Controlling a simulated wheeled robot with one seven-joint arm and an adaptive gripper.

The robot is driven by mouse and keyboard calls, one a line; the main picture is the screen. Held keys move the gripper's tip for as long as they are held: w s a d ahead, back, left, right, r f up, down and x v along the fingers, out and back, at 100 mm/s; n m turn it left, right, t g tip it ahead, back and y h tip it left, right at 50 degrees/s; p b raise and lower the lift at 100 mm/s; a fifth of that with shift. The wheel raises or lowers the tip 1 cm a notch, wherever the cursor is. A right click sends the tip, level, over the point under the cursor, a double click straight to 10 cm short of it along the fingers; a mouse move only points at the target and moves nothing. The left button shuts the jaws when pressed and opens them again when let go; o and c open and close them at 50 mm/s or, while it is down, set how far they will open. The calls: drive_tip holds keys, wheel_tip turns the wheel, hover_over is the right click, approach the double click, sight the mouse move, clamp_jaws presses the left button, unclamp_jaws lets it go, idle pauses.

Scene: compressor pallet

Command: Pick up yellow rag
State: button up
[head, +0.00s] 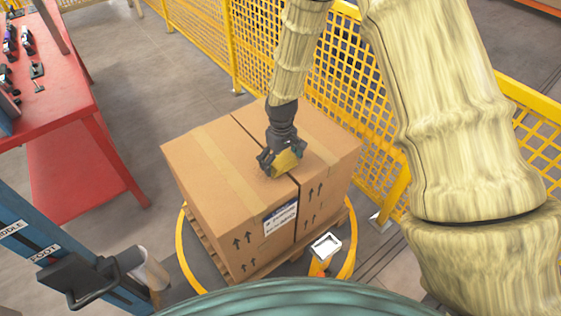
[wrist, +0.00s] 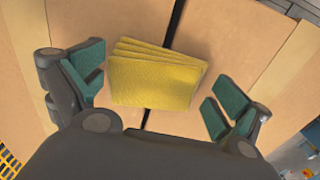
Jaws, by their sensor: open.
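The yellow rag (wrist: 155,80) lies folded in several layers on top of a cardboard box, across the dark gap in the box top. My gripper (wrist: 157,88) is open and empty. Its green-padded fingers stand apart on the left and right of the rag in the wrist view, with clear space on both sides. In the head view my gripper (head: 281,168) is just above the box top. I cannot tell the exact height between the fingertips and the rag.
The cardboard boxes (head: 205,178) stand on a wooden pallet (head: 204,241) inside a yellow ring (head: 184,262). A yellow mesh fence (head: 370,130) runs close behind and right. A red workbench (head: 60,80) with tools stands left. A blue post (head: 60,255) is at lower left.

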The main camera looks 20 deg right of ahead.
sight(281, 160)
drive_tip(key=shift+f, duration=0.1)
drive_tip(key=c, duration=0.9)
drive_tip(key=shift+r+b, duration=0.35)
drive_tip(key=shift+r, duration=1.5)
drive_tip(key=s+a+b, duration=0.1)
drive_tip(key=s, duration=0.4)
drive_tip(key=s+a+r+b, duration=0.1)
drive_tip(key=s, duration=0.4)
drive_tip(key=s+a+b, duration=0.1)
drive_tip(key=s, duration=0.4)
drive_tip(key=shift+s+a+r, duration=0.2)
drive_tip(key=shift+s+a, duration=0.1)
drive_tip(key=shift+a, duration=0.05)
